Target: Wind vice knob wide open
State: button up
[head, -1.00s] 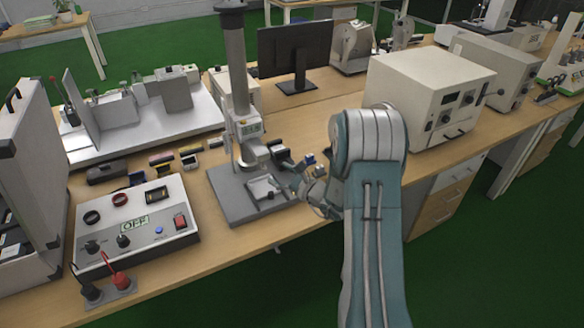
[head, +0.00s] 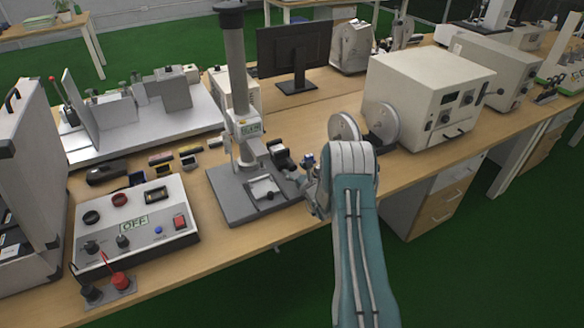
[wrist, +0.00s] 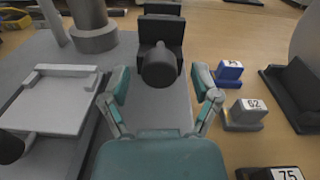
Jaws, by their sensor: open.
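A black vice-like block (head: 278,150) with two upright parts stands at the right side of the grey test-stand base (head: 225,202). In the wrist view, its round black knob (wrist: 158,69) faces me at the centre. My gripper (wrist: 161,88) is open, with one teal finger to each side below the knob. The fingertips look apart from it, though the remaining distance is hard to judge. In the head view, my gripper (head: 300,182) is small and partly hidden by my arm, just in front of the block.
A flat grey plate with raised bars (wrist: 50,103) and another black knob (wrist: 9,148) lie to the left. Small blocks, a blue one (wrist: 229,72), one marked 62 (wrist: 246,112) and one marked 75 (wrist: 280,173), stand close on the right.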

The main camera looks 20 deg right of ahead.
jog(key=shift+w, duration=0.8)
grip_shut()
jog(key=shift+n, duration=0.3)
